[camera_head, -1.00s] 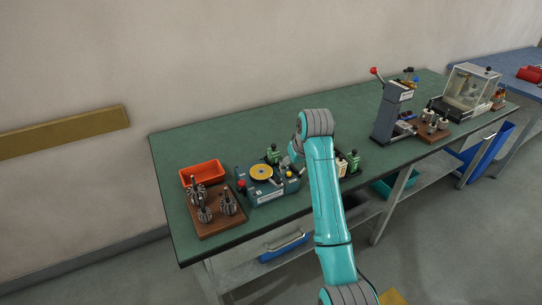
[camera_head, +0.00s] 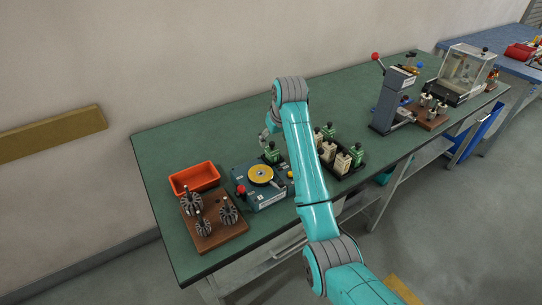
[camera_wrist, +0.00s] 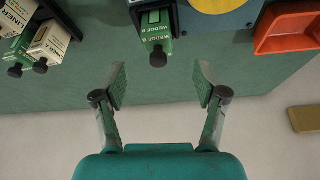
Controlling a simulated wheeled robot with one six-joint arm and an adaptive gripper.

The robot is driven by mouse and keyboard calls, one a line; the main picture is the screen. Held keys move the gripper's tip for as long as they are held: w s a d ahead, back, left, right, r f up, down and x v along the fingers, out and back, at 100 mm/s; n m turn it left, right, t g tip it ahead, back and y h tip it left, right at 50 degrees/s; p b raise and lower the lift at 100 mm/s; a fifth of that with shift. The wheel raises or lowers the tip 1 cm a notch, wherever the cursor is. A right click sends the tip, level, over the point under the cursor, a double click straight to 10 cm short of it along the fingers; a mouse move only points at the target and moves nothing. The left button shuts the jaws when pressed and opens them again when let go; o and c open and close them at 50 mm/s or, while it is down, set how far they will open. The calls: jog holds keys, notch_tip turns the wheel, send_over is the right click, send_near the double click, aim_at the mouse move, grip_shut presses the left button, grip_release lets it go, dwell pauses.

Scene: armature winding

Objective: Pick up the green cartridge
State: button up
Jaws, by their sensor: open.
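A green cartridge marked WEDGE B (camera_wrist: 155,32) sits in a dark holder at the top middle of the wrist view, a black knob at its near end. In the head view, a green cartridge (camera_head: 271,153) stands at the back of the blue machine. Other green cartridges stand in the black rack, one at its right end (camera_head: 357,154); one also shows in the wrist view (camera_wrist: 17,52). My gripper (camera_wrist: 162,84) is open and empty, its fingers spread either side of the WEDGE B cartridge's line, apart from it. In the head view my arm partly hides the gripper.
The blue machine (camera_head: 270,196) carries a yellow disc (camera_head: 261,174). An orange tray (camera_head: 194,177) and a wooden board (camera_head: 223,237) with rotors lie left of it. Cream cartridges (camera_head: 342,162) share the rack. A grey press (camera_head: 387,106) stands farther right. The green bench behind the machine is clear.

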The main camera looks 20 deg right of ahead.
aim_at(273, 144)
jog(key=shift+x, duration=3.3)
grip_shut()
notch_tip(273, 144, up, 10)
jog(key=shift+r, duration=0.1)
